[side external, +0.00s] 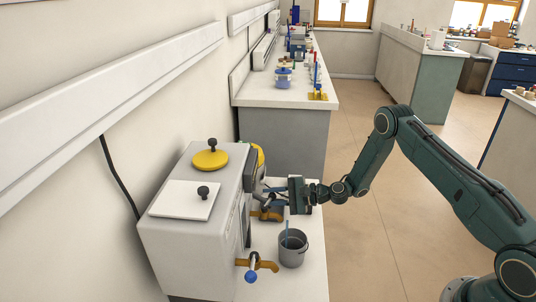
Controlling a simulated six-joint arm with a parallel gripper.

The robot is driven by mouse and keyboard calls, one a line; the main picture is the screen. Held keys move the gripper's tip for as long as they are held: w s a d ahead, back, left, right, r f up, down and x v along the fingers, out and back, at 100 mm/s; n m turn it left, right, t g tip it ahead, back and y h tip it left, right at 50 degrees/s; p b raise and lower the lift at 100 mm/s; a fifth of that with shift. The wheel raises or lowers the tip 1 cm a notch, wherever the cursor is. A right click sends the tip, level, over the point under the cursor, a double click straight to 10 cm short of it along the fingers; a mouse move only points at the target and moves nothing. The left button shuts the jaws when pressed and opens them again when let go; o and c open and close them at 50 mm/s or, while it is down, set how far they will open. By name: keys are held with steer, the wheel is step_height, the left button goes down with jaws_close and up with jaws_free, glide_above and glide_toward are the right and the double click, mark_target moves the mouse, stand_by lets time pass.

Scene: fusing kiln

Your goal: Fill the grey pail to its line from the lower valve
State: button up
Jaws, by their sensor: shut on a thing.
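The grey pail (292,252) stands upright on the white counter in front of a pale box-shaped machine (185,250). A thin blue strip shows at its mouth; I cannot tell what it is. A brass tap (262,265) with a blue knob (251,277) sticks out low on the machine, just left of the pail. Another brass fitting (266,213) shows farther back, partly hidden. My gripper (272,191) reaches left to the machine's front, behind and above the pail. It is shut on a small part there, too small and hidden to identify.
A yellow round lid (210,158) and a white square lid (185,201), each with a dark knob, lie on top of the machine. A longer bench (262,96) with several items stands behind. The floor (365,215) to the right is clear.

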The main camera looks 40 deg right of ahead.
steer(key=shift+s+d+m+t+h, duration=0.1)
steer(key=shift+s+m+t+h, duration=0.15)
steer(key=shift+m+t+h, duration=0.3)
steer(key=o, duration=1)
steer(key=shift+c, duration=0.2)
steer(key=shift+s, duration=0.1)
steer(key=v, duration=1.3)
steer(key=shift+s+d+r, duration=0.15)
steer(key=shift+s+r, duration=0.1)
steer(key=shift+r, duration=0.05)
